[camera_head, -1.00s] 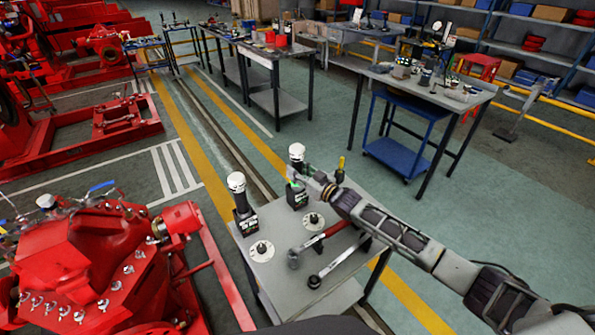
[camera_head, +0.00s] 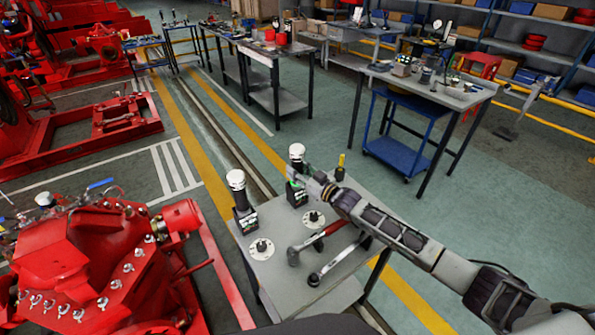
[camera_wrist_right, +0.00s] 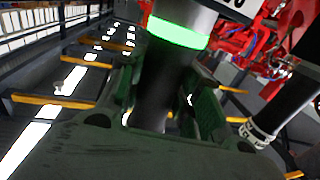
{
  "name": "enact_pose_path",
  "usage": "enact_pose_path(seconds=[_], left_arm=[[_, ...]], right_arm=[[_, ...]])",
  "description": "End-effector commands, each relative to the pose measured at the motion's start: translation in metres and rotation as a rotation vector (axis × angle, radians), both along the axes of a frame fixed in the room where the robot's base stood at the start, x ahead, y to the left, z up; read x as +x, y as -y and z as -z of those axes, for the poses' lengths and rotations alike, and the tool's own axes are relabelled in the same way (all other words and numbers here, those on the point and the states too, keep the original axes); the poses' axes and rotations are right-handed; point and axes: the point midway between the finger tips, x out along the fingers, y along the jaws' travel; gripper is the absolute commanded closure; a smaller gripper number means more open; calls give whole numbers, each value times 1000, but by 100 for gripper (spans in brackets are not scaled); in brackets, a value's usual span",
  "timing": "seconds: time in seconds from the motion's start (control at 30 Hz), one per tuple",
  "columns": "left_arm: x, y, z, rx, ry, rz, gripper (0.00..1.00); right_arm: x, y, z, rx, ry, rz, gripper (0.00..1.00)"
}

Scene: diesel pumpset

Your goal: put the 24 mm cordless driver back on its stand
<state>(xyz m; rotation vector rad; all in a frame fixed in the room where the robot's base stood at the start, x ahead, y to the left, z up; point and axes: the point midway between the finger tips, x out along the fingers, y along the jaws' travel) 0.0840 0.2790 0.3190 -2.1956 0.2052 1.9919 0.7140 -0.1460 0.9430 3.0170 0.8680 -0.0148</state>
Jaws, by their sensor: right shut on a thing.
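Two dark cordless drivers with white tops stand upright at the left and back of the grey cart (camera_head: 285,262). The near one (camera_head: 240,207) is clear of my gripper. My right gripper (camera_head: 299,179) is at the body of the back one (camera_head: 297,153). In the right wrist view my right gripper (camera_wrist_right: 155,105) is shut around the dark body of this driver (camera_wrist_right: 165,72), below a bright green band. The size label is cut off, so I cannot tell which is the 24 mm one. I cannot tell whether its base touches the cart. My left gripper is out of view.
A yellow-topped item (camera_head: 340,168) stands at the back right. Red machinery (camera_head: 95,265) is close on the left.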

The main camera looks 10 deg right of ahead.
Motion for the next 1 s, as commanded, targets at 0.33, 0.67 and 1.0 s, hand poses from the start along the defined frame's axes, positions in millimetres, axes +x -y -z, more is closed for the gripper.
enact_pose_path(seconds=[0.33, 0.67, 1.0], left_arm=[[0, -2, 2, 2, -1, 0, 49], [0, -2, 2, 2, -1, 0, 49], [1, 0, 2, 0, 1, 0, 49]], right_arm=[[1, 0, 1, 3, 4, -1, 61], [0, 0, 2, 1, 2, 0, 41], [-3, 2, 5, 0, -2, 1, 41]])
